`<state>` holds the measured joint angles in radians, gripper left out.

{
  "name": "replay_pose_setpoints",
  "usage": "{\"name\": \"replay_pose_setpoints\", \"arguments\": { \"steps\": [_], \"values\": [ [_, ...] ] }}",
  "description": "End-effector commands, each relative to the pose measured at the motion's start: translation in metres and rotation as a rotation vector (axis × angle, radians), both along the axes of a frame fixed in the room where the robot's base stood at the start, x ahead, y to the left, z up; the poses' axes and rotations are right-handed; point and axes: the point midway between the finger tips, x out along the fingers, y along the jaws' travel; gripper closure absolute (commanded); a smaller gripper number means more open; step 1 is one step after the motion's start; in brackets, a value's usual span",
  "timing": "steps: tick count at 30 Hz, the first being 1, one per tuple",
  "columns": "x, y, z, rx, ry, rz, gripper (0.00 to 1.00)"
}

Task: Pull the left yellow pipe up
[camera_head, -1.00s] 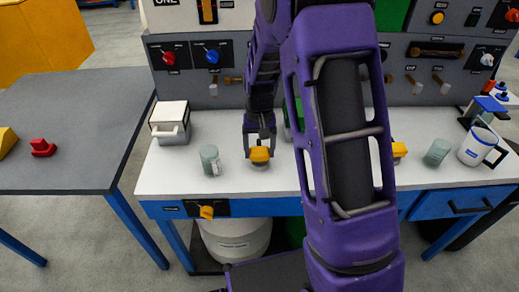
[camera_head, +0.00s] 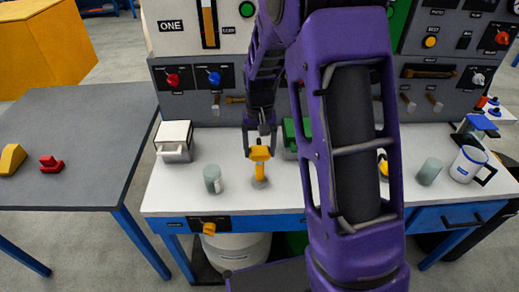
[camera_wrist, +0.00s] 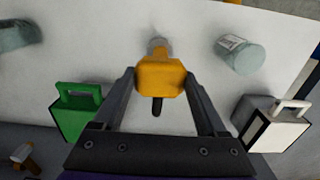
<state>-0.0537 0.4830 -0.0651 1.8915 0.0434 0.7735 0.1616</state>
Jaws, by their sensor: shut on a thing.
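The left yellow pipe (camera_head: 260,168) stands upright on the white worktop. Its yellow shaft shows between its yellow head and a grey base on the worktop. My gripper (camera_head: 260,150) is shut on the pipe's yellow head from behind. In the wrist view the yellow head of the pipe (camera_wrist: 160,76) sits between my two dark fingers, with the grey base beyond it. Another yellow part (camera_head: 382,163) shows at the right, mostly hidden by my purple arm.
A translucent cup (camera_head: 213,179) stands left of the pipe. A white box (camera_head: 174,141) and a green box (camera_head: 291,135) stand behind it. Another cup (camera_head: 429,172) and a white mug (camera_head: 467,164) are at the right. The control panel rises at the back.

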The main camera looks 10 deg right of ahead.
Motion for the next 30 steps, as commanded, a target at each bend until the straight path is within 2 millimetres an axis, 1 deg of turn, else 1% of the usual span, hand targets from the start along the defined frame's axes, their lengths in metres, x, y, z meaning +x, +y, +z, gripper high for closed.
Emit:
{"name": "replay_pose_setpoints", "arguments": {
  "steps": [1,2,3,6,13,17,20,30],
  "values": [
    [0.003,0.000,0.006,0.000,-0.012,0.000,1.00],
    [0.003,0.000,0.006,0.000,-0.012,0.001,0.23],
    [0.003,0.000,0.006,0.000,-0.012,0.001,0.16],
    [0.003,0.000,0.005,0.000,-0.010,0.001,0.00],
    [0.002,0.000,0.004,0.000,-0.007,0.000,0.00],
    [0.002,0.000,0.012,0.000,-0.008,0.001,0.00],
    [0.003,0.000,0.028,0.000,-0.011,0.001,0.00],
    [0.003,0.000,0.111,0.000,-0.012,0.001,0.00]
  ]
}}
